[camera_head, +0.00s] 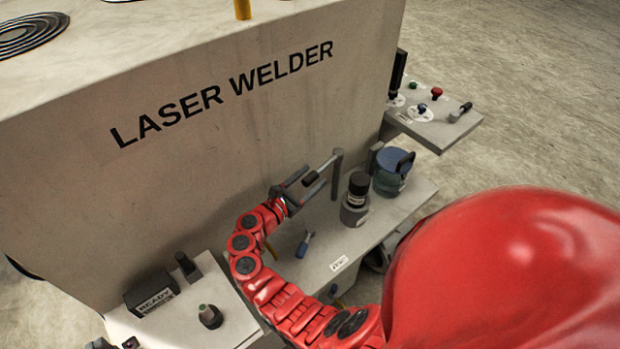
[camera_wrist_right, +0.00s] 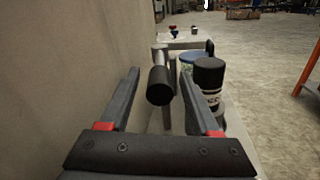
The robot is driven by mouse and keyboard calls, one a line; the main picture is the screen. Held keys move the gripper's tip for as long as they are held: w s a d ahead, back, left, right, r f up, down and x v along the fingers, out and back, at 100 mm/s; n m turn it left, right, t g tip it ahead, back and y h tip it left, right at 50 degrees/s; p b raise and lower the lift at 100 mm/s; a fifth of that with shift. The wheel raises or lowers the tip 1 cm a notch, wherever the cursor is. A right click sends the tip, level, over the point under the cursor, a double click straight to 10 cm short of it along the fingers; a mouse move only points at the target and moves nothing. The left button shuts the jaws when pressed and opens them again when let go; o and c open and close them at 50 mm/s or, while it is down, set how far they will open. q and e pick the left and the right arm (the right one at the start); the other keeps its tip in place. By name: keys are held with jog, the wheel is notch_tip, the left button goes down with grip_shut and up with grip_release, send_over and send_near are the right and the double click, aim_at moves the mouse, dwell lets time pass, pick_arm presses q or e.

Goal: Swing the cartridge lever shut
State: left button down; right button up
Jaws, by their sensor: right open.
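A lever with a grey crossbar (camera_head: 328,162) and a dark round grip is joined to an upright post (camera_head: 337,178) on the grey shelf in front of the laser welder. I take this to be the cartridge lever; no label on it is readable. My right gripper (camera_head: 315,177) is open around the grip's end of the lever. In the right wrist view, the dark grip (camera_wrist_right: 160,86) shows end-on between the two open fingers (camera_wrist_right: 158,72), with gaps on both sides. Contact is not visible. My left gripper is not in view.
A black-capped bottle (camera_head: 356,202) and a blue-lidded jar (camera_head: 393,172) stand right of the post. A small blue-handled part (camera_head: 305,244) lies on the shelf. The welder wall (camera_head: 200,170) rises close behind. A side panel (camera_head: 435,117) with knobs is farther right.

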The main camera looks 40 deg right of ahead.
grip_shut()
dwell(1.3)
